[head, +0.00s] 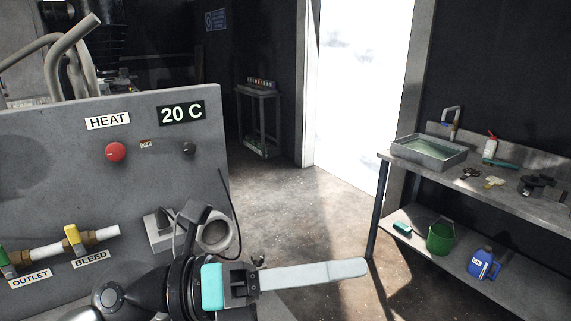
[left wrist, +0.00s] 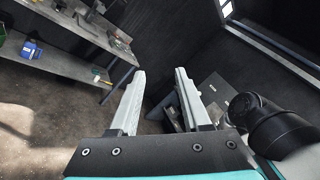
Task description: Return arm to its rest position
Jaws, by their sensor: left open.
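My left arm comes in from the lower left in the head view. My left gripper (head: 362,267) points to the right, in front of the open floor, with its long pale fingers seen from the side and overlapping. In the left wrist view the two fingers of the left gripper (left wrist: 160,74) stand apart with nothing between them. My right gripper does not show in either view.
A grey panel (head: 60,150) with a red knob (head: 115,152) and valves stands left. A metal bench (head: 533,200) stands right, with a tray (head: 428,161), green bucket (head: 440,238) and blue jug (head: 483,263). Floor between them is free, before a bright doorway.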

